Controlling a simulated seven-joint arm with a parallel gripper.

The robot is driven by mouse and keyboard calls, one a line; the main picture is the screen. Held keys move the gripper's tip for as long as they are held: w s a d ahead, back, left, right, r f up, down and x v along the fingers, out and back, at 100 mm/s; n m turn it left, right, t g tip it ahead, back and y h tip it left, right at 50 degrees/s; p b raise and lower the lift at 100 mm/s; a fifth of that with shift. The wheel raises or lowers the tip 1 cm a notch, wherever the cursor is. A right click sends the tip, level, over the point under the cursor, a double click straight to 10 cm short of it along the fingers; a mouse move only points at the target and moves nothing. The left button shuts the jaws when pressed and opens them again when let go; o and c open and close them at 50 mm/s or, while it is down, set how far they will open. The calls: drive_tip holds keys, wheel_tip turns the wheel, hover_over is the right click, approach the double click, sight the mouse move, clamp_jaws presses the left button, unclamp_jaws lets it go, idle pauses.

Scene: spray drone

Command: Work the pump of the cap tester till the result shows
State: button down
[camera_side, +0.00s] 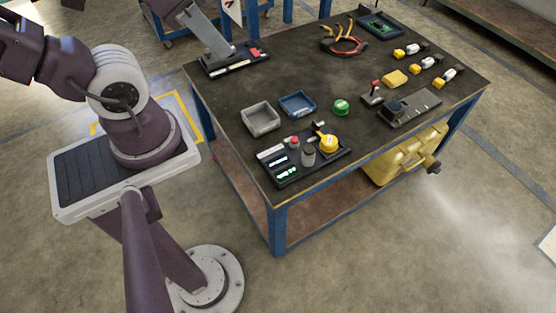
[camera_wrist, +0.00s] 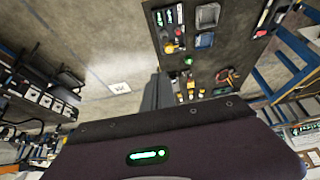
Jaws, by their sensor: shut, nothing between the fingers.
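The cap tester (camera_side: 303,176) is a dark tray-like unit at the table's near corner. It carries a red knob (camera_side: 294,140), a grey cylinder (camera_side: 308,156), a yellow round part (camera_side: 328,144) and small green-lit displays (camera_side: 286,172) too small to read. I cannot tell which part is the pump. In the wrist view the tester (camera_wrist: 166,30) is far off at the top, its green lights showing. My gripper (camera_wrist: 156,80) shows as a dark grey shape there, shut and empty, well away from the tester. The side view does not show it.
A grey bin (camera_side: 261,119) and a blue bin (camera_side: 298,104) stand behind the tester, with a green cap (camera_side: 341,107) beside them. A joystick-like fixture (camera_side: 409,107), yellow parts (camera_side: 395,78) and pliers (camera_side: 343,42) lie farther back.

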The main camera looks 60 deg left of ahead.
drive_tip(key=m+g, duration=0.6)
drive_tip(key=m, duration=1.2)
hover_over(310, 149)
wheel_tip(310, 149, down, 26)
drive_tip(key=shift+f, duration=0.15)
wheel_tip(310, 149, down, 14)
drive_tip(key=shift+r, duration=0.1)
